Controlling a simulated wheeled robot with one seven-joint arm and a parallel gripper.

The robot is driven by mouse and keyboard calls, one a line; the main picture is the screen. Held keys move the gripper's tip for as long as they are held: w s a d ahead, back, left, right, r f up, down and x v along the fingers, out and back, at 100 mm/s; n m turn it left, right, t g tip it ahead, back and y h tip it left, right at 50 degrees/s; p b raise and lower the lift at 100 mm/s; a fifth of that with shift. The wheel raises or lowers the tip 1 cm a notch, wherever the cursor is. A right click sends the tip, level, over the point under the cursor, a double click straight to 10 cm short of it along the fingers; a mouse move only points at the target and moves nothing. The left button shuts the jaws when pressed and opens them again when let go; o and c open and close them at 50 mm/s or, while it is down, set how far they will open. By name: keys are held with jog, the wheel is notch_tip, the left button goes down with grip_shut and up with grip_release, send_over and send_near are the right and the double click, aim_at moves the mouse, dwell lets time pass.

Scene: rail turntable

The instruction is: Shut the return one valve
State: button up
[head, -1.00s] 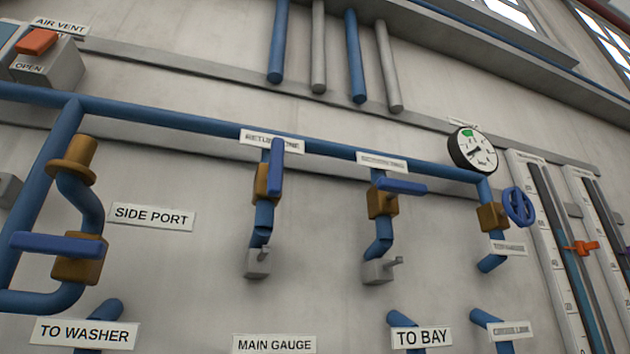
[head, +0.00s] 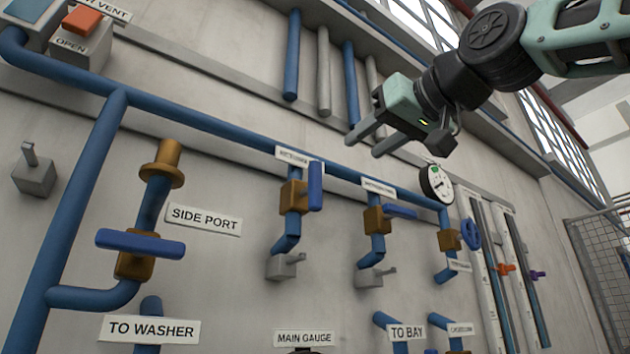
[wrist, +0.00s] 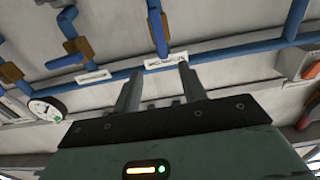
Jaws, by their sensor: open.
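The return one valve has a brass body (head: 294,197) on a blue pipe that drops from the long header pipe. Its blue lever handle (head: 315,186) stands upright, along the pipe. Its label (head: 298,156) sits just above. My gripper (head: 364,146) is open and empty, up and to the right of this valve and apart from it. In the wrist view my two fingers (wrist: 158,72) point towards the wall, with the label (wrist: 165,60) just beyond the tips and the blue handle (wrist: 160,36) beyond that.
The neighbouring valve to the right has its blue handle (head: 400,211) crosswise. The side port valve's blue handle (head: 140,243) also lies crosswise. Vertical pipes (head: 323,70) run above the header, behind my gripper.

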aim_at(319, 179)
jog(key=p+x, duration=0.6)
jog(key=x, duration=0.9)
jog(key=shift+w+a, duration=0.25)
jog(key=shift+w, duration=0.05)
grip_shut()
